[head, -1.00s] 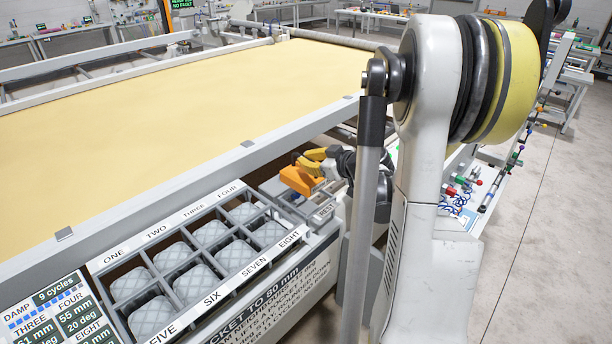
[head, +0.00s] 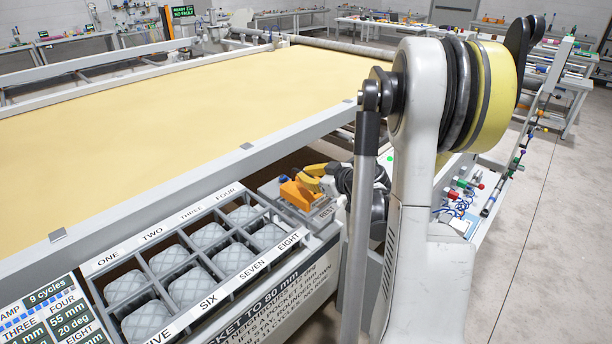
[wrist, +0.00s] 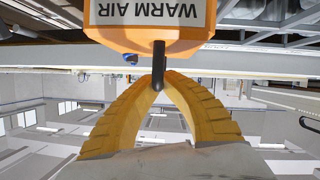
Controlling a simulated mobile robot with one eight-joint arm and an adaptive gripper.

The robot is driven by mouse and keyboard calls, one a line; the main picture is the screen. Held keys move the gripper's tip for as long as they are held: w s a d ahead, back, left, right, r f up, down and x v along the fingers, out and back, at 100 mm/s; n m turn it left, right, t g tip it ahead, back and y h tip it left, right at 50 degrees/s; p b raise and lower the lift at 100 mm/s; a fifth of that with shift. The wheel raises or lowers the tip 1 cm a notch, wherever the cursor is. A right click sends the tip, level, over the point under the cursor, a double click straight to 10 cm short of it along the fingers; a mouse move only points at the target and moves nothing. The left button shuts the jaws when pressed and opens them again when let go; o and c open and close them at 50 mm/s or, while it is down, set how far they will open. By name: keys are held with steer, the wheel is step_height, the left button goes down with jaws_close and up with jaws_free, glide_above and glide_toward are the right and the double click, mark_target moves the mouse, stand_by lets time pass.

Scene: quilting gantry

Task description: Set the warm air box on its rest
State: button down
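The orange warm air box (head: 298,195) is at the grey rest (head: 322,214), which is marked REST, at the right end of the pocket tray. The box looks down on the rest or just above it; I cannot tell whether they touch. My gripper (head: 314,177) has yellow fingers on the box's upper side. In the wrist view the box (wrist: 150,38) shows its WARM AIR label upside down. There the gripper's ribbed fingertips (wrist: 158,80) meet around a black stem (wrist: 158,62) on the box. The box's underside is hidden.
The tray of numbered pockets (head: 180,233) with grey quilted pads lies left of the rest. The yellow quilting bed (head: 190,115) and its grey front rail (head: 200,175) stand behind. A readout panel (head: 48,312) is at lower left. A bench with coloured fittings (head: 470,195) stands right.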

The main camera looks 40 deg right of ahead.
steer(key=shift+f, duration=0.1)
steer(key=c, duration=1.6)
jaws_free()
steer(key=shift+r+p, duration=0.55)
steer(key=shift+p, duration=0.05)
steer(key=p+v, duration=0.3)
steer(key=v, duration=0.9)
steer(key=w+a+r+g+y, duration=0.2)
steer(key=a+g, duration=0.2)
steer(key=a, duration=1.4)
steer(key=s+a+m, duration=0.1)
steer(key=s+a, duration=0.2)
steer(key=a, duration=0.2)
steer(key=s+a+r+g+h, duration=0.1)
steer(key=s+a, duration=0.3)
steer(key=a, duration=0.1)
steer(key=s+a+m+g+h, duration=0.1)
steer(key=s+a, duration=0.2)
steer(key=a, duration=0.2)
steer(key=shift+s+a+r+m, duration=0.2)
steer(key=shift+s+a+m, duration=0.05)
steer(key=shift+a+m, duration=0.05)
